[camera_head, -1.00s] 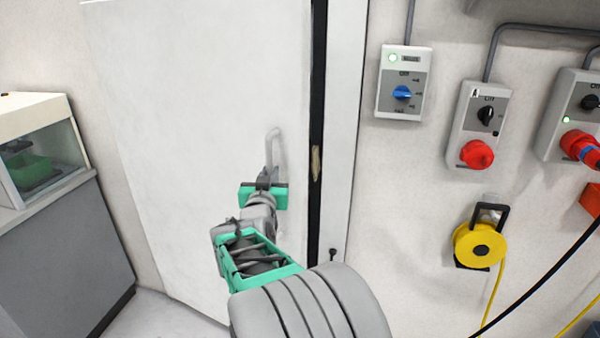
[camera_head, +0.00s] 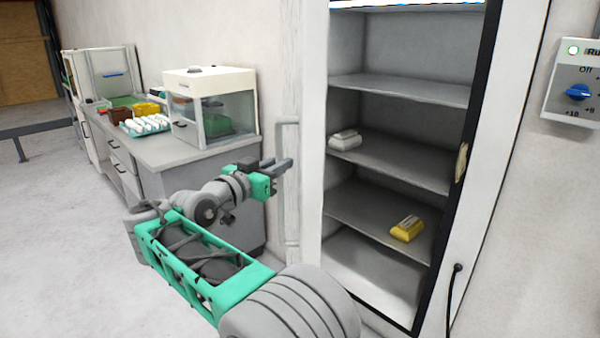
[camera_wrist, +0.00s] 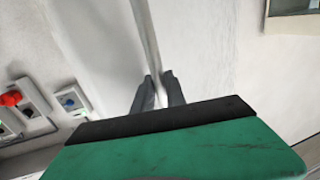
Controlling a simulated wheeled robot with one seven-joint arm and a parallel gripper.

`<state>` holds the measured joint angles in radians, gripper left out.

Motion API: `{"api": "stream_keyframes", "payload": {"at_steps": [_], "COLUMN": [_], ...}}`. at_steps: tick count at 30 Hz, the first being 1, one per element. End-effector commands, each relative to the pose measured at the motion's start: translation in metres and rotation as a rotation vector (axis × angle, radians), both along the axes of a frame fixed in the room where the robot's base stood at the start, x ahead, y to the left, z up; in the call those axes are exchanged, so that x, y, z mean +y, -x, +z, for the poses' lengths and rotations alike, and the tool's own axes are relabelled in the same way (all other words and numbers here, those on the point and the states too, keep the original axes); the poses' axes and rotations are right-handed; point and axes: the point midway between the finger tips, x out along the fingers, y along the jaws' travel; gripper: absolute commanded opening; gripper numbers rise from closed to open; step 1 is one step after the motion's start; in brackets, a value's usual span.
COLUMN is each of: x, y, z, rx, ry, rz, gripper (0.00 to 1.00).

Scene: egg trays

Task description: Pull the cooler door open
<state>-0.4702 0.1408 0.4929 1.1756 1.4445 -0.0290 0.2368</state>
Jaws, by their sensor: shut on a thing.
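The white cooler door (camera_head: 310,200) stands wide open, seen nearly edge-on at the left of the cooler (camera_head: 385,105). Its pale handle (camera_head: 288,123) is an upright bar on the door's outer face. My gripper (camera_head: 284,164) reaches the handle from the left, its fingers around the bar. In the wrist view, the dark fingertips (camera_wrist: 159,91) are shut on the handle bar (camera_wrist: 148,35), which runs up between them. The wrist view also shows the white door face (camera_wrist: 90,45). The green gripper body hides the lower part of that view.
Inside the cooler are grey shelves, a pale carton (camera_head: 345,140) and a yellow carton (camera_head: 407,229). A grey counter (camera_head: 205,149) with a glass-fronted box (camera_head: 212,105) and an egg tray (camera_head: 147,126) stands left, behind my arm. The floor (camera_head: 70,210) at left is clear.

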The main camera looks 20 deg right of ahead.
Motion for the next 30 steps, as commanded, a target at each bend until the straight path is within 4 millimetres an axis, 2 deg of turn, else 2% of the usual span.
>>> {"api": "stream_keyframes", "payload": {"at_steps": [5, 16, 17, 24, 30], "x": [0.0055, 0.0068, 0.0068, 0.0089, 0.0097], "y": [-0.0065, -0.0076, -0.0077, -0.0074, -0.0073], "z": [0.0, 0.002, 0.0022, 0.0021, 0.0015], "rx": [0.0, -0.002, -0.003, -0.002, -0.002], "ry": [0.001, 0.002, 0.002, 0.001, 0.001], "rz": [-0.009, -0.007, -0.007, -0.005, -0.004], "gripper": [0.0, 0.0, 0.17, 0.37, 0.38]}}
